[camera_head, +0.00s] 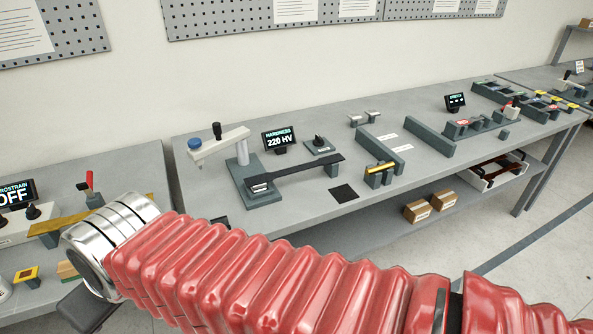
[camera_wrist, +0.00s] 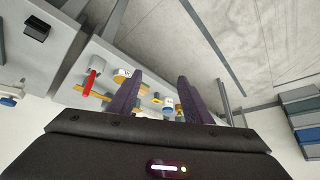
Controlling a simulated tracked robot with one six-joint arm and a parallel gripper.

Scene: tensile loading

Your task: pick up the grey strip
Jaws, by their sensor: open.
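A long dark grey strip (camera_head: 300,170) lies on the hardness tester (camera_head: 256,188) on the middle bench. Its left end rests on the tester's base and its right end on a small support block (camera_head: 332,170). No strip that I can clearly tell as this one shows in the wrist view. My gripper shows in the wrist view (camera_wrist: 161,80) with its two dark fingers spread apart and nothing between them.
The left bench holds a brass-coloured strip (camera_head: 72,217) and a red-handled lever (camera_head: 89,182). A yellow-topped piece (camera_head: 381,168), black square (camera_head: 344,193) and grey angled fence (camera_head: 376,152) are right of the tester. Boxes (camera_head: 418,211) stand on the lower shelf.

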